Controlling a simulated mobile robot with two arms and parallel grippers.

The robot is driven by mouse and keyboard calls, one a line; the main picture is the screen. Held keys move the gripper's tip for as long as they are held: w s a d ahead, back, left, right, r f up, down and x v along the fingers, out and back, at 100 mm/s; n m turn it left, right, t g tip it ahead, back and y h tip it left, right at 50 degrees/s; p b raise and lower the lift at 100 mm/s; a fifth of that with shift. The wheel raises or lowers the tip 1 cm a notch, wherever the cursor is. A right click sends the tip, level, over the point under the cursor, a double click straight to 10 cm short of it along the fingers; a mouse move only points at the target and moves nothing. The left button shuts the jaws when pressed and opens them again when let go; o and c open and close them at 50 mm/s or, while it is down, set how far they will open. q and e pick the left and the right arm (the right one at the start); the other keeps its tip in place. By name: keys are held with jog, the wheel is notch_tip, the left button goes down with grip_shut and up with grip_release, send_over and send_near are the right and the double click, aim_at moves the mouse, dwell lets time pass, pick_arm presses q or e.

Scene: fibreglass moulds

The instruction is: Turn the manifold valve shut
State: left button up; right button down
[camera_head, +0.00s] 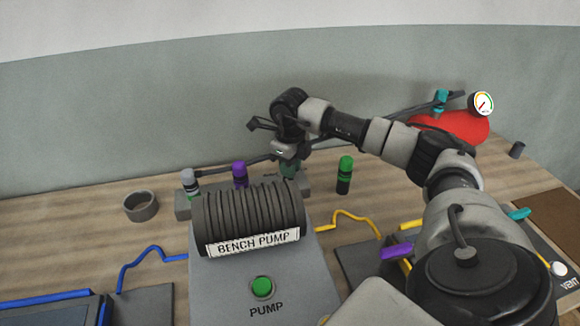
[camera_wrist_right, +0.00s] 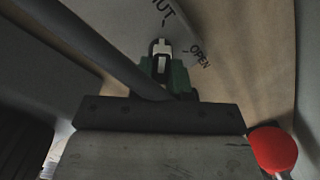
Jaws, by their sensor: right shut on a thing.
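The manifold valve is a dark green handle (camera_head: 290,168) on the grey manifold block (camera_head: 183,209) behind the bench pump. My right gripper (camera_head: 288,155) reaches down from above and is shut on the handle. In the right wrist view the green handle (camera_wrist_right: 180,75) shows beyond the gripper body, with a white and black piece at its middle. The word OPEN lies to its right, and part of the word SHUT shows above it. Where the jaws touch the handle is partly hidden. My left gripper is not in view.
The black-ribbed bench pump (camera_head: 250,215) stands in front of the manifold. Grey (camera_head: 189,183) and purple (camera_head: 239,174) capped pieces stand at left, and a green-capped one (camera_head: 345,174) at right. A grey ring (camera_head: 140,206) lies left. A red vessel (camera_head: 455,126) stands behind my arm.

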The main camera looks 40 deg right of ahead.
dwell(0.5)
jog(key=c, duration=1.1)
grip_release()
jog(key=shift+r, duration=0.1)
notch_tip(320, 180, up, 11)
jog(key=shift+f+b, duration=0.15)
jog(key=shift+b, duration=0.15)
